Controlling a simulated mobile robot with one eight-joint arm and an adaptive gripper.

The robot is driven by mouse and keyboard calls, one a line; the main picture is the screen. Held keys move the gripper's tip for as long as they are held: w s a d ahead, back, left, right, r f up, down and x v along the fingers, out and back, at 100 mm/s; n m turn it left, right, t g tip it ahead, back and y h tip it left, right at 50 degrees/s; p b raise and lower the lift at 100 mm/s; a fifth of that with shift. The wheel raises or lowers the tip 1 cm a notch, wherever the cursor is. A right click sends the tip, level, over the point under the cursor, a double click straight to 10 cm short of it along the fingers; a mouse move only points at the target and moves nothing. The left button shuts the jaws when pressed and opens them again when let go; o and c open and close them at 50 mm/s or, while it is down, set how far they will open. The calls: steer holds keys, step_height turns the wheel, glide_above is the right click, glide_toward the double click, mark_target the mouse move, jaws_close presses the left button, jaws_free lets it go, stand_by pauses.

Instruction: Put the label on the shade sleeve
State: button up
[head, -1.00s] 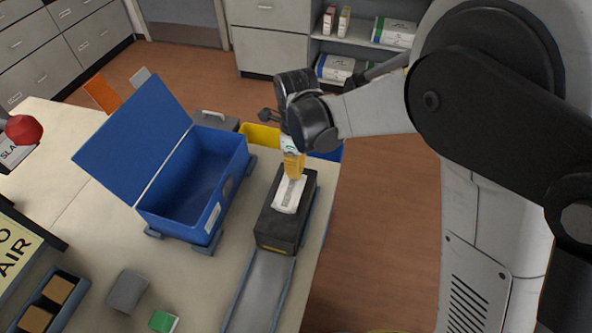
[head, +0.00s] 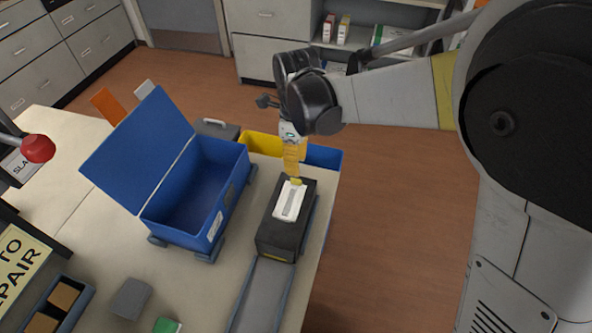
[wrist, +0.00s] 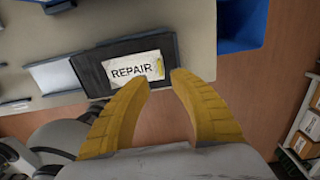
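The white label (head: 290,201) lies flat on top of the dark shade sleeve (head: 280,238), a black box on the table's right side. In the wrist view the label (wrist: 132,72) reads "REPAIR" and lies within the sleeve's dark top (wrist: 98,86), with a small yellow patch at its right end. My gripper (head: 296,180) points down at the label's far end. In the wrist view its two yellow fingertips (wrist: 163,80) are apart with nothing held between them. I cannot tell whether a fingertip still touches the label.
A grey rail (head: 262,292) runs from the sleeve toward the front. An open blue crate (head: 222,208) with its lid up stands left of the sleeve. A yellow bin (head: 262,141) is behind. A sign (head: 18,262) and small boxes are at the left front.

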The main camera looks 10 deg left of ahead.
steer(key=d+r+n+t+p, duration=0.15)
steer(key=d+r+n, duration=0.25)
steer(key=d+r, duration=0.6)
steer(key=s+d+r+n+t, duration=0.1)
steer(key=s+d+n+t, duration=0.2)
steer(key=s+d+n, duration=0.3)
steer(key=s+d+r+n+t, duration=0.2)
steer(key=s+d+n, duration=0.4)
steer(key=d, duration=0.7)
steer(key=n+t, duration=0.1)
steer(key=n, duration=0.1)
steer(key=shift+d+n, duration=0.2)
steer(key=shift+n, duration=0.2)
steer(key=shift+w+a, duration=0.1)
steer(key=shift+a, duration=0.05)
